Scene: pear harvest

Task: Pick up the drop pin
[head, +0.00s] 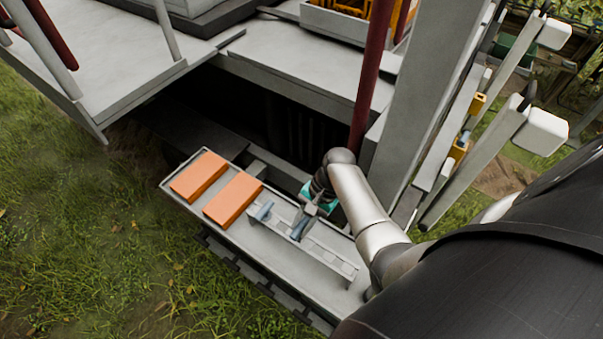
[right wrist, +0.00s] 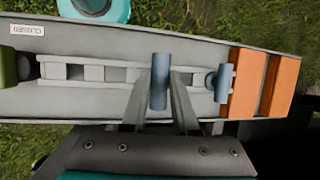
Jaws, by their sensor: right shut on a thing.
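A blue-grey drop pin (right wrist: 160,82) stands in the right wrist view between the fingertips of my right gripper (right wrist: 165,88), which is shut on it. The same pin shows in the head view (head: 299,229), at the slotted rail on a grey tray (head: 290,258). I cannot tell whether it is still seated in the rail. My right gripper (head: 309,211) reaches down over the tray in the head view. A second blue-grey pin (head: 262,211) stands at the rail's left end, apart from the gripper; it also shows in the right wrist view (right wrist: 222,83). My left gripper is not in view.
Two orange blocks (head: 231,199) lie on the tray's left part. A small label (right wrist: 27,30) and a green part (right wrist: 8,66) show at the left of the wrist view. A dark red post (head: 369,80) and grey machine decks stand behind the tray. Grass lies in front.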

